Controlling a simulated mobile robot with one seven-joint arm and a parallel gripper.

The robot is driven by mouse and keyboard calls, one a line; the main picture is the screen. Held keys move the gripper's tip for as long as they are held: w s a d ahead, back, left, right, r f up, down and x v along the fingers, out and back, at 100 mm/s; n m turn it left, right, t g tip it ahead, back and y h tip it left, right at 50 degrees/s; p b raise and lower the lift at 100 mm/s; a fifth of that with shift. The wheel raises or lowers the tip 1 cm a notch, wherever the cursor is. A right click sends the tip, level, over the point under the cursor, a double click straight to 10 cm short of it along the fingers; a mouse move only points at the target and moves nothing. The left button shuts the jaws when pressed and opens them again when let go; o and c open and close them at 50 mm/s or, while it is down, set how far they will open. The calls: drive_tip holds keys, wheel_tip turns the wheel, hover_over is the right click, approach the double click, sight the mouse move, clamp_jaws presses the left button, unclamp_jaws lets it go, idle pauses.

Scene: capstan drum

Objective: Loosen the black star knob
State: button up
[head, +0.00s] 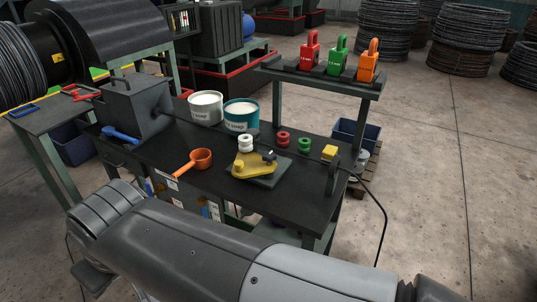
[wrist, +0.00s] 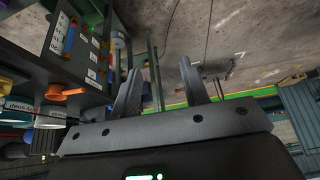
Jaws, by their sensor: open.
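A yellow fixture (head: 252,164) sits on a dark base plate on the black workbench (head: 215,155). A small black part (head: 269,156) shows at its right end; it may be the star knob, but it is too small for me to make out a star shape. My gripper (wrist: 161,68) is open and empty in the wrist view, with its two fingers apart. It points past the bench toward the concrete floor, away from the fixture. The gripper itself does not show in the head view.
White (head: 246,142), red (head: 283,139) and green (head: 304,145) spools stand behind the fixture. An orange ladle (head: 200,158), two tubs (head: 241,115) and a grey box (head: 134,106) are to the left. Coloured blocks (head: 341,58) stand on a raised shelf. My arm crosses the foreground.

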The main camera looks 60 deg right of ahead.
drive_tip(key=shift+o, duration=0.6)
drive_tip(key=w+d+r+m, duration=0.2)
drive_tip(key=w+d+m, duration=0.1)
drive_tip(key=d+m, duration=0.2)
drive_tip(key=w+d+r+m+g, duration=0.1)
drive_tip(key=w+d+r+m, duration=0.1)
drive_tip(key=d+m, duration=0.3)
drive_tip(key=shift+w+d, duration=0.15)
drive_tip(key=shift+w, duration=0.35)
drive_tip(key=m+g, duration=0.5)
drive_tip(key=m, duration=2.5)
approach(269, 154)
drive_tip(key=f, duration=0.8)
drive_tip(key=shift+s+f, duration=0.2)
drive_tip(key=shift+c, duration=0.2)
drive_tip(key=c, duration=0.7)
drive_tip(key=shift+o, duration=0.2)
